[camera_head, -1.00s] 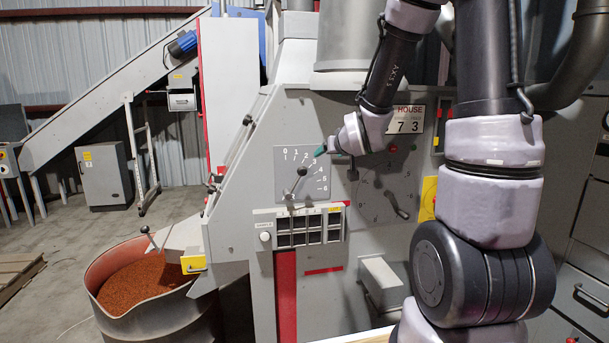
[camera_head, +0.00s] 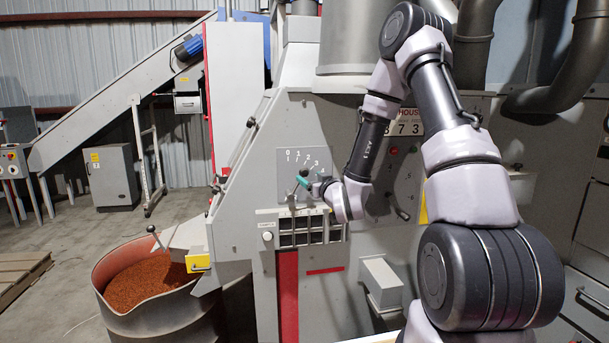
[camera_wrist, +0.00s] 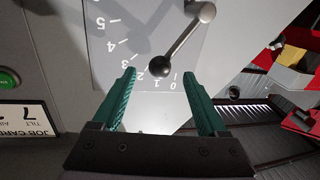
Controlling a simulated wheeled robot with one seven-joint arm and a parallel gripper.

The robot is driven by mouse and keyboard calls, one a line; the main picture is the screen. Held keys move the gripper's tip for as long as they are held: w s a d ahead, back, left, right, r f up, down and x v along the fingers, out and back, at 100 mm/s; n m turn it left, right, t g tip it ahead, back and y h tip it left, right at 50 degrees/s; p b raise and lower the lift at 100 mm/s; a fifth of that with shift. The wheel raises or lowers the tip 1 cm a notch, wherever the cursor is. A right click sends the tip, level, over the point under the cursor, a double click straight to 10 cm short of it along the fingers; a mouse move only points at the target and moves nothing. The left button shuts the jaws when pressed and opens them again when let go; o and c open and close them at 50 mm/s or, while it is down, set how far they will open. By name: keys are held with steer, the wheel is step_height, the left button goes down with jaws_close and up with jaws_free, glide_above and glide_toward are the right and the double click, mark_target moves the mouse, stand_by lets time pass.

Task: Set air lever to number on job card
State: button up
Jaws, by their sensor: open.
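The air lever's black knob (camera_head: 304,172) stands over a numbered dial plate (camera_head: 283,163) on the grey machine. In the wrist view, the picture is upside down and the lever (camera_wrist: 182,40) runs from its pivot to the black knob (camera_wrist: 160,67) near the low numbers; the exact setting is unclear. My gripper (camera_head: 304,188) is open at the dial. In the wrist view its teal fingertips (camera_wrist: 160,73) lie either side of the knob; contact and depth cannot be told. The job card (camera_head: 408,122) is partly covered by my arm; its digits seem to include 7 and 3.
Just below the dial is a small panel of dark windows (camera_head: 302,230). Another lever (camera_head: 400,213) is to the right. A drum of orange granules (camera_head: 145,285) stands at lower left. A green button (camera_wrist: 8,78) shows at the wrist view's left edge.

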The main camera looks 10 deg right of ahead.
mark_target(306, 174)
steer(key=w, duration=0.2)
steer(key=w+a, duration=0.1)
steer(key=w, duration=0.2)
steer(key=shift+w, duration=0.35)
jaws_close()
stand_by(1.1)
